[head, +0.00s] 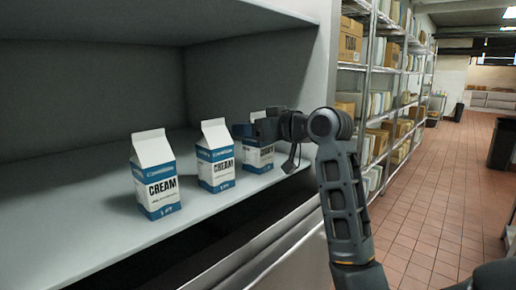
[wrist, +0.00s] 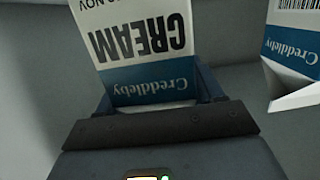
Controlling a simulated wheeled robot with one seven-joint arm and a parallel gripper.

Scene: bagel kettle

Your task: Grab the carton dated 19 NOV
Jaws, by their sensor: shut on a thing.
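Three white and blue cream cartons stand in a row on a shelf. My gripper (head: 262,128) is at the top of the right-hand carton (head: 260,156) and hides part of it. In the wrist view my gripper (wrist: 158,103) is shut on this carton (wrist: 140,45), which appears upside down with "Creddleby" and "CREAM" on its face. Its date is cut off by the frame edge; "NOV" shows, but the day is not fully readable. The middle carton (head: 215,156) and left carton (head: 156,175) stand upright; their dates are too small to read.
The grey shelf (head: 95,235) has free room left of the cartons, with an upper shelf (head: 130,20) above. In the wrist view another carton (wrist: 292,40) is close at the right, apart from the held one. Storage racks (head: 385,90) and a tiled aisle (head: 450,170) lie to the right.

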